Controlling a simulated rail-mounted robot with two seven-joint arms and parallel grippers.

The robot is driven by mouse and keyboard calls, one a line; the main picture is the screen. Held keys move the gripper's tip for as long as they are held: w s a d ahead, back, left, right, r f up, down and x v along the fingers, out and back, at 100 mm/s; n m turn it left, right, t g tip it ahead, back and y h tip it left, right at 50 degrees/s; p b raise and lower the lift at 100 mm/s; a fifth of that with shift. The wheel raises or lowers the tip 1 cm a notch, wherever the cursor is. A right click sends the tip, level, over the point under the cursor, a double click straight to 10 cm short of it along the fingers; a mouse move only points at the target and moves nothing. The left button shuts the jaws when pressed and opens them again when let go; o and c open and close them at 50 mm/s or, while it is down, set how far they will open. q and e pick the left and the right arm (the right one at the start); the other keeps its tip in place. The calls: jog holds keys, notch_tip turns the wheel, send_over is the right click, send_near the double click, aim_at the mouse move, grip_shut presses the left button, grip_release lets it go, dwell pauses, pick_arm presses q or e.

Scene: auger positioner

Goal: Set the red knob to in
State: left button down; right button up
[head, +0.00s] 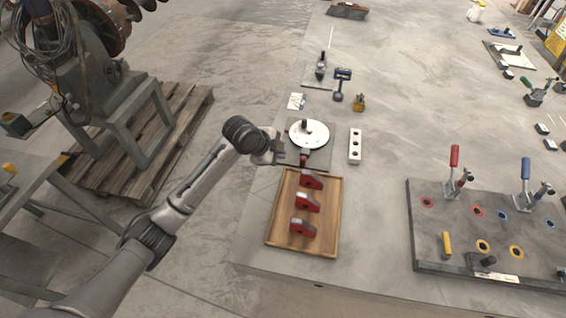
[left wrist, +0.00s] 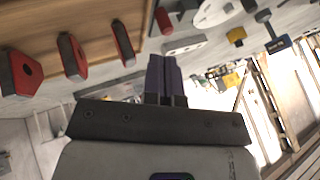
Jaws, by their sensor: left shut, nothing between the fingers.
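The positioner (head: 308,133) has a round white disc on a dark plate, at the near-left part of the table in the head view. The disc also shows at the top of the left wrist view (left wrist: 212,13). The red knob (head: 304,158) sits at the disc's near side. It shows as a red cylinder in the left wrist view (left wrist: 163,21). My left gripper (head: 281,151) is shut and empty, just left of the knob. In the left wrist view its fingers (left wrist: 163,75) are together, and the knob lies beyond their tips. I cannot tell whether they touch it. My right gripper is not in view.
A wooden tray (head: 274,225) with red blocks (head: 307,202) lies just in front of the positioner. A light block with holes (head: 355,146) stands right of it. A dark board with toggle clamps (head: 425,240) is at the right. Bare table lies between.

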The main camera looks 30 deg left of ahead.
aim_at(303, 162)
pick_arm(q)
jog(key=shift+h, duration=0.3)
jog(key=b+x, duration=0.1)
jog(key=x, duration=0.3)
jog(key=d+b+x, duration=0.1)
jog(key=b+x, duration=0.1)
jog(key=x, duration=0.3)
jog(key=shift+s+d+f, duration=0.1)
jog(key=shift+f, duration=0.05)
